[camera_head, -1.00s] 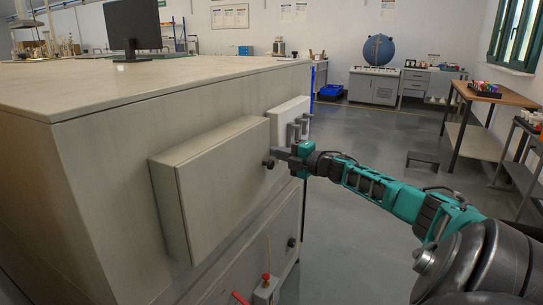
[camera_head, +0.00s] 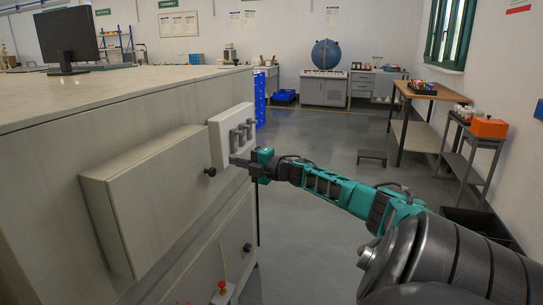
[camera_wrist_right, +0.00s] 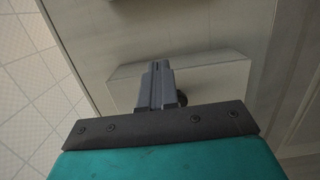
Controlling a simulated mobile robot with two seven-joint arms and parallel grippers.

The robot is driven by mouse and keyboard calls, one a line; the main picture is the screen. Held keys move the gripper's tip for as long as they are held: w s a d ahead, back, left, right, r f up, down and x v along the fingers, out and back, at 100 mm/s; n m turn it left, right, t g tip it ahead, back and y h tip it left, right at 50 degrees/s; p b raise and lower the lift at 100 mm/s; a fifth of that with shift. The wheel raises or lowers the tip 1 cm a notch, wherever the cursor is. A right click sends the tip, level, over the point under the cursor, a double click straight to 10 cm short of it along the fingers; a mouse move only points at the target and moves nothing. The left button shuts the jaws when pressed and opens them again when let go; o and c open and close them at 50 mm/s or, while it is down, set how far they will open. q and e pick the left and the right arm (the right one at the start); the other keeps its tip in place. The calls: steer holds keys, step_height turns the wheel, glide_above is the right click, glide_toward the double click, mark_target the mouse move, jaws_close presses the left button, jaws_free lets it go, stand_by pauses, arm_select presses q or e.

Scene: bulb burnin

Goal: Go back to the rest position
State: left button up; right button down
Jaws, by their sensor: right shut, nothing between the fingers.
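My right gripper (camera_head: 236,160) reaches in from the right in the head view, close to the side of the pale cabinet (camera_head: 60,180). Its fingers are together with nothing between them. I cannot tell whether the fingertips touch anything. My left gripper is not in view.
A monitor (camera_head: 67,38) stands on the cabinet top. A red button box (camera_head: 222,292) is low on the cabinet side. A wooden bench (camera_head: 425,92), a trolley with an orange box (camera_head: 489,128) and a small step (camera_head: 372,157) stand right.

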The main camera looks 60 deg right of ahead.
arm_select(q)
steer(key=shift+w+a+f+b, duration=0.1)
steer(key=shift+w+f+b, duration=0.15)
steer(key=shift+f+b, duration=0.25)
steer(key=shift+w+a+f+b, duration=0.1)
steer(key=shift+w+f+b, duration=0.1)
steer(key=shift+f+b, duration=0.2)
arm_select(e)
steer(key=s+d, duration=0.4)
steer(key=d, duration=0.3)
steer(key=shift+d, duration=0.2)
steer(key=shift+f, duration=0.1)
